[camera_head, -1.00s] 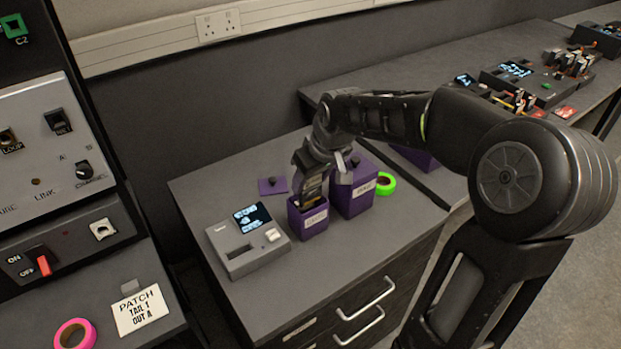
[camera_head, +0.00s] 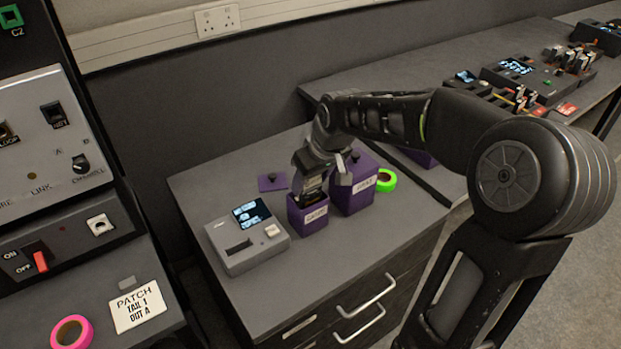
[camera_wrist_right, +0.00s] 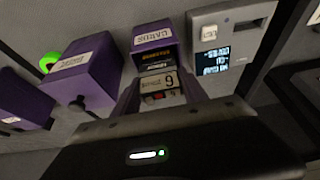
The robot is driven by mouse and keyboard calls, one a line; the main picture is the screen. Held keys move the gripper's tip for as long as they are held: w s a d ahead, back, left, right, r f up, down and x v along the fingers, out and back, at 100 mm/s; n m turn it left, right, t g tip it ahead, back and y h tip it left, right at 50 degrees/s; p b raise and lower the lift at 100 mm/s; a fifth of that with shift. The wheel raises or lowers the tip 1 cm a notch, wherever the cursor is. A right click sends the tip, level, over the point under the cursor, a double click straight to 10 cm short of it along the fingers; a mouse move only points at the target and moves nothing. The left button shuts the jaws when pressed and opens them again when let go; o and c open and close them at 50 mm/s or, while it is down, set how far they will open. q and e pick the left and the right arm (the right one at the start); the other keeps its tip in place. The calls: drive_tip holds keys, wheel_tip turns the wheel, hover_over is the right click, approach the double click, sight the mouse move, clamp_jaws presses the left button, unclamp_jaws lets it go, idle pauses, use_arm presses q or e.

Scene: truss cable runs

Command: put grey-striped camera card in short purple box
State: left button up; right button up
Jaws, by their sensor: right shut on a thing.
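The short purple box (camera_head: 307,217), with a white label, stands open on the grey cabinet top. My right gripper (camera_head: 313,187) points down at its mouth. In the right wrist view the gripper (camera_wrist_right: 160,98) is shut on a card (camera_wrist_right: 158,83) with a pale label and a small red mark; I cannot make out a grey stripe. The card's lower end is at the box mouth, and how deep it reaches is hidden. Dark cards with yellow and white print (camera_wrist_right: 156,60) show inside the box (camera_wrist_right: 152,33). My left gripper is not in view.
A taller purple box (camera_head: 352,190) with a knobbed lid stands close beside the short one. A grey card reader (camera_head: 246,240) with a lit screen is to the left. A loose purple lid (camera_head: 271,183) lies behind; green tape (camera_head: 387,180) lies right.

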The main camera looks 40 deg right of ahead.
drive_tip(key=shift+f+b, duration=0.4)
drive_tip(key=shift+f, duration=0.2)
drive_tip(key=shift+f, duration=0.2)
drive_tip(key=shift+f+b, duration=0.5)
drive_tip(key=shift+b, duration=0.1)
drive_tip(key=shift+f, duration=0.1)
idle(0.4)
drive_tip(key=o, duration=1.3)
drive_tip(key=shift+c, duration=0.5)
drive_tip(key=shift+o, duration=0.2)
